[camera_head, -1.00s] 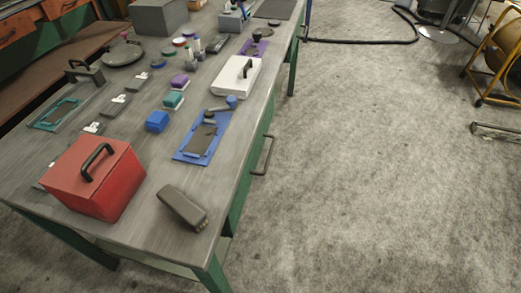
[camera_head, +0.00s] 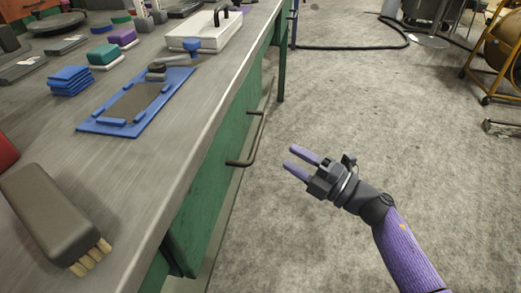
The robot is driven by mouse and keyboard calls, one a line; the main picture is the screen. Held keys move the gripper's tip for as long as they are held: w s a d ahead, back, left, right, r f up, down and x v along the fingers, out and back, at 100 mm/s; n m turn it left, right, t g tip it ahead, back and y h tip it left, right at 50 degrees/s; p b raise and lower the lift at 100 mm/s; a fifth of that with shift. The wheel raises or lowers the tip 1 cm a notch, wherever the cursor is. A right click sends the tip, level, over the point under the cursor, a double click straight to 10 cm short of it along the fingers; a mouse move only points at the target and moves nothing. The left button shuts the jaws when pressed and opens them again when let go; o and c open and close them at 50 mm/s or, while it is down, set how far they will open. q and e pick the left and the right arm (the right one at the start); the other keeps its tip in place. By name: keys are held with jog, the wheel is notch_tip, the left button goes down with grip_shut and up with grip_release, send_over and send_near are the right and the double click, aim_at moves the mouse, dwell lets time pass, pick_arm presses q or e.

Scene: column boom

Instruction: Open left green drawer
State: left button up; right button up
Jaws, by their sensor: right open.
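The green drawer (camera_head: 208,190) is in the side of the workbench, below the tabletop. Its front looks flush with the bench side. A dark bar handle (camera_head: 252,142) sticks out from it toward the right. My right gripper (camera_head: 296,160), with purple fingers, is open and empty. In the picture it is to the right of the handle, apart from it, with its fingers pointing left toward it. My left gripper is not in view.
The grey workbench top (camera_head: 182,158) carries a brush (camera_head: 50,212), a blue tray (camera_head: 138,105), a white case (camera_head: 205,32) and several small blocks. A yellow-framed cart (camera_head: 490,60) and a black hose lie far back.

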aim_at(258, 134)
jog(key=b+x, duration=0.3)
jog(key=x, duration=0.5)
jog(key=shift+w+a+r, duration=0.1)
jog(key=shift+w+a, duration=0.05)
jog(key=shift+a, duration=0.1)
jog(key=shift+w+a+r, duration=0.15)
jog(key=shift+a+r, duration=0.05)
jog(key=shift+a, duration=0.05)
grip_shut()
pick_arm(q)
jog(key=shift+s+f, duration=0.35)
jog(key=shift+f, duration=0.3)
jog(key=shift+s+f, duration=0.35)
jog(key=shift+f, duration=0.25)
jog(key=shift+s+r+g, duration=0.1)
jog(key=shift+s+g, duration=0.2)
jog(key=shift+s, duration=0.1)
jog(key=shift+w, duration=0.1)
